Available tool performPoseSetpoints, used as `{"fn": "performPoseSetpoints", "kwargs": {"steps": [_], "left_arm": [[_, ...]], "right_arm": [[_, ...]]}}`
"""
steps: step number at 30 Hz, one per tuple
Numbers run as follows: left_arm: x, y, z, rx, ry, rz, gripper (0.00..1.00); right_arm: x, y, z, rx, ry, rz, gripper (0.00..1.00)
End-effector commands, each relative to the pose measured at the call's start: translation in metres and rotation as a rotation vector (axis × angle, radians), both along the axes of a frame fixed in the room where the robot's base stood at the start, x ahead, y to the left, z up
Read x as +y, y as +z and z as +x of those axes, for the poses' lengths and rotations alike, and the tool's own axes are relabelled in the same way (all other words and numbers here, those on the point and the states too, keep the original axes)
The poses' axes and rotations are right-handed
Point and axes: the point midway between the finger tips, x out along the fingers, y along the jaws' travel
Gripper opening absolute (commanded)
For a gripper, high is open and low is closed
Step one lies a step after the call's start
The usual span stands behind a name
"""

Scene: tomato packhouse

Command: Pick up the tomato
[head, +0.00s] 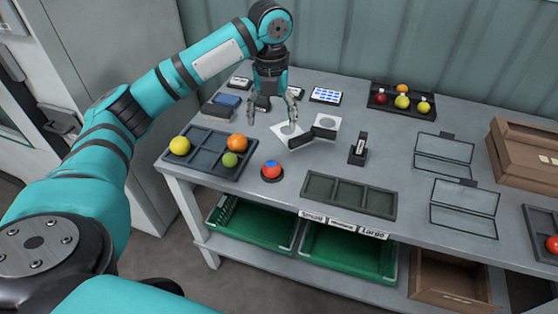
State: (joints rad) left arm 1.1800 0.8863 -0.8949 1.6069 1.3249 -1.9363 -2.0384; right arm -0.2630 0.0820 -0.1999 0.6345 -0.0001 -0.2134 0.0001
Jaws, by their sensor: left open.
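My left gripper (272,112) points down over the back left of the table, its fingers apart with nothing seen between them. In front of it, the dark tray (189,171) at the left holds a yellow tomato (179,145), an orange one (237,142) and a green one (229,160). Another red tomato (552,243) sits in a tray at the right edge. Which tomato is meant I cannot tell. My right gripper is out of view.
White cards with a dark device (312,136) lie beside the gripper. An empty divided tray (350,193), glass-like panels (463,207) and a cardboard box (522,150) occupy the right. Green crates (345,252) sit below.

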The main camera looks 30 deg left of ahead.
Motion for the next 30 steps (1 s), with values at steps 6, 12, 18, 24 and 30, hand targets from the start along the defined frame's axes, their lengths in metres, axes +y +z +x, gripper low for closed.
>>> {"fn": "performPoseSetpoints", "kwargs": {"steps": [6,12,18,24,30], "left_arm": [[0.000,-0.049,-0.001,0.004,0.000,0.001,0.76],[-0.001,-0.089,-0.001,0.002,0.000,0.001,0.76],[-0.001,-0.109,-0.001,-0.001,0.001,0.000,0.76],[-0.001,-0.128,-0.003,0.003,0.001,0.002,0.76],[-0.001,-0.156,-0.004,0.001,0.000,0.000,0.76]], "right_arm": [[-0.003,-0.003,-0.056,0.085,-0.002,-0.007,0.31],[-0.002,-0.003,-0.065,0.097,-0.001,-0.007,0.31],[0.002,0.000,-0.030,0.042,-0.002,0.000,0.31],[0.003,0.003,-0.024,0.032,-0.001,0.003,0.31],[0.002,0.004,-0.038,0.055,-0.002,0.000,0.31]]}}
